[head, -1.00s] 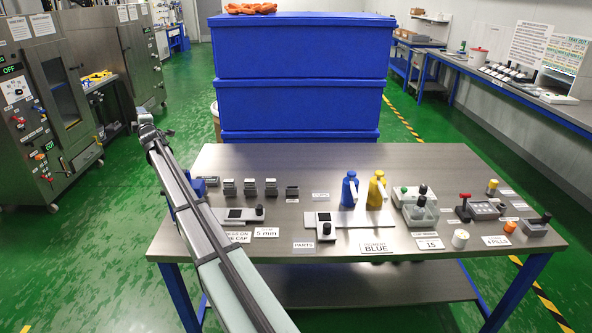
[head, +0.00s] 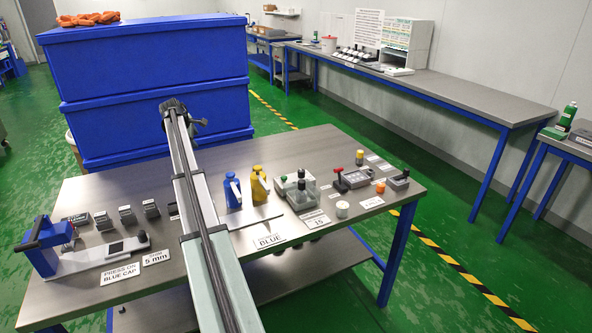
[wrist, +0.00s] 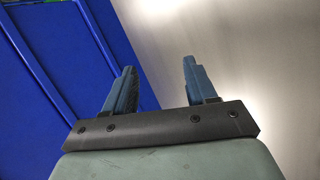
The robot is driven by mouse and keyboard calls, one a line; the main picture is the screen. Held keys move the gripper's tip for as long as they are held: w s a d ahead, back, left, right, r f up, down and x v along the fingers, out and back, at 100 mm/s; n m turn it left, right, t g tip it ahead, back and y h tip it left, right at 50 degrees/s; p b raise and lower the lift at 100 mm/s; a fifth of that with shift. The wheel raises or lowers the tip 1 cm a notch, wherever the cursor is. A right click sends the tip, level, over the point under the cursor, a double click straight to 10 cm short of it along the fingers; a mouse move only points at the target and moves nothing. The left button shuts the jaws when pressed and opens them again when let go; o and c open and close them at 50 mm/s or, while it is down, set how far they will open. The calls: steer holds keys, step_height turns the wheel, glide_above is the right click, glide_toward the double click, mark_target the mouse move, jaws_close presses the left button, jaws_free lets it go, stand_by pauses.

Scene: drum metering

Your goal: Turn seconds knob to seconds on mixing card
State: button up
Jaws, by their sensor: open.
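My gripper shows in the wrist view (wrist: 160,78) with its two blue fingers apart and nothing between them. In the head view my arm reaches up over the near table, its end in front of the blue crates and away from any knob. I cannot tell which knob is the seconds knob.
Large blue crates (head: 150,60) stand behind the near table (head: 100,285). A blue bottle (head: 232,192) and a yellow bottle (head: 259,186) stand mid-table. A wall bench (head: 460,95) holds several devices and a white sign (head: 353,37). Green floor lies between.

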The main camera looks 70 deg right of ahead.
steer(key=s+d+m+g+y, duration=0.1)
steer(key=s+d+g, duration=0.15)
steer(key=s, duration=0.65)
steer(key=s+d+m+g+y, duration=0.15)
steer(key=s+d, duration=0.25)
steer(key=s, duration=0.5)
steer(key=m+g+y, duration=0.2)
steer(key=m+y, duration=0.1)
steer(key=y, duration=0.2)
glide_toward(301, 170)
steer(key=shift+h, duration=0.25)
steer(key=x, duration=0.9)
steer(key=shift+a, duration=0.25)
steer(key=shift+f, duration=0.1)
steer(key=shift+c, duration=0.4)
jaws_close()
